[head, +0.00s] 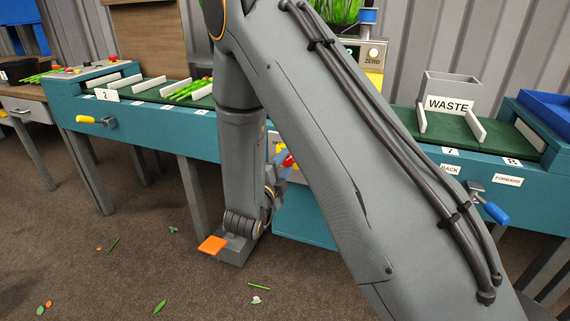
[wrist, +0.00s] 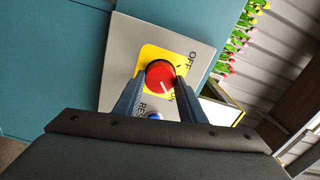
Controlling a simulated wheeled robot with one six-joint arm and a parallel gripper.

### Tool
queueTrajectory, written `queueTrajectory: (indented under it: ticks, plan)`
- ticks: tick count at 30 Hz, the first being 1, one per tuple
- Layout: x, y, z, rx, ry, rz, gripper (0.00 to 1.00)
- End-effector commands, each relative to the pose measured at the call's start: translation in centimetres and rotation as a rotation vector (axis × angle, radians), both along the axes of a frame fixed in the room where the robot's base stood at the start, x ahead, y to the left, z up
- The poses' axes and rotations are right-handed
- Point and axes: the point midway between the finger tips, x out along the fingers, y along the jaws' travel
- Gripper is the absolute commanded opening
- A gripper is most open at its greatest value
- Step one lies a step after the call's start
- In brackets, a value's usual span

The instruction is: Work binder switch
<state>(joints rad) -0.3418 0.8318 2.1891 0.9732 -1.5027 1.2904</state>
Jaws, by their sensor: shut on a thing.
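The binder switch is a red round knob (wrist: 160,75) on a yellow plate (wrist: 146,54), set in a light grey panel (wrist: 125,45) on the teal machine. Its white pointer line slants down and right, toward the partly hidden ON label. The OFF label is at its upper right. My gripper (wrist: 160,84) is shut on the knob, one finger on each side. A blue button (wrist: 154,116) shows below, beside a partly covered RESET label. In the head view my arm hides most of the panel; a bit of the red knob (head: 287,160) shows beside my gripper.
The teal bench (head: 150,125) carries a green belt with stems at left and a grey WASTE bin (head: 452,88) at right. A yellow-handled crank (head: 88,119) and a blue-handled crank (head: 492,208) stick out in front. Tulips (wrist: 236,40) lie right of the panel.

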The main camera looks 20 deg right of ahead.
Motion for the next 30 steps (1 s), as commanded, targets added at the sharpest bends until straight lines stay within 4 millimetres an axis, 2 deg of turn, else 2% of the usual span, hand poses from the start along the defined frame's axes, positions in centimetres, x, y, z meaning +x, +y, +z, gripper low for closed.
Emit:
queueTrajectory:
  ticks: [3,4,7,18,30]
  plan:
    - [0.0,0.0,-0.1,0.001,0.001,0.000,0.14]
    - [0.0,0.0,-0.1,0.001,0.001,0.000,0.40]
    - [0.0,0.0,-0.1,0.000,0.001,0.000,0.55]
    - [-0.4,0.4,0.0,-0.001,0.001,0.001,0.55]
    - [-5.2,3.9,0.0,-0.001,0.002,0.004,0.55]
